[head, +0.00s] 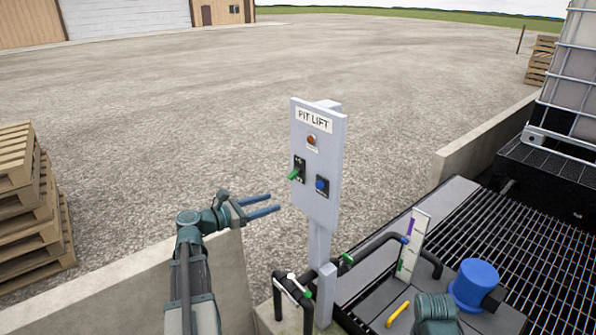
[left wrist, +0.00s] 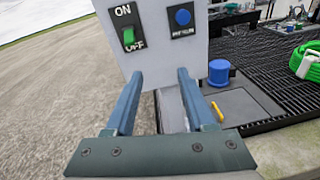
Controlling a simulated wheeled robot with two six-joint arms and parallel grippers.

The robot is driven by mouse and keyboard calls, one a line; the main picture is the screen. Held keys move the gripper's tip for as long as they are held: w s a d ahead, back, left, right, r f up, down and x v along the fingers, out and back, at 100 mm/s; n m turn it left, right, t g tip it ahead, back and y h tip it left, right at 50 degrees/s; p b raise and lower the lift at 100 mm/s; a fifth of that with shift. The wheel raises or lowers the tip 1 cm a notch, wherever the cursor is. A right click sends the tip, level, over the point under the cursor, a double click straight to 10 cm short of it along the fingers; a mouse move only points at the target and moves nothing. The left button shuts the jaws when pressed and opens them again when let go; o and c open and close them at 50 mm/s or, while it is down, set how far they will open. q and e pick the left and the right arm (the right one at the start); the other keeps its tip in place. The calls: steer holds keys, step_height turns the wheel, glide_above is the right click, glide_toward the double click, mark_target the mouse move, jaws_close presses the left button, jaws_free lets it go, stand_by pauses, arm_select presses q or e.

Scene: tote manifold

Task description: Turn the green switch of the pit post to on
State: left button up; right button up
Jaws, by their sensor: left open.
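The grey pit post (head: 325,160) stands upright with a "PIT LIFT" panel. Its green switch (head: 294,174) sits on a dark plate at the panel's left, with the lever slanting down and left. In the left wrist view the green switch (left wrist: 128,37) lies below the ON label, its lower end by the OFF label. My left gripper (head: 275,204) is open and empty, left of the panel and lower than the switch, its fingers pointing toward the post. In the left wrist view its fingertips (left wrist: 158,74) show below the panel's labels, touching nothing I can make out. My right gripper does not show.
A blue button (head: 322,185) is right of the switch and an orange lamp (head: 311,140) above. Dark pipes (head: 292,290) with valve handles stand at the post's foot. A low concrete wall (head: 120,290) runs below my left arm. Pallets (head: 30,210) are at left. Open gravel lies behind.

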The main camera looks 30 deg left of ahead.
arm_select(q)
steer(key=n+t+y, duration=0.1)
steer(key=n+t, duration=0.1)
glide_toward(289, 178)
steer(key=x, duration=1)
steer(key=shift+w, duration=0.35)
steer(key=shift+c, duration=0.2)
jaws_close()
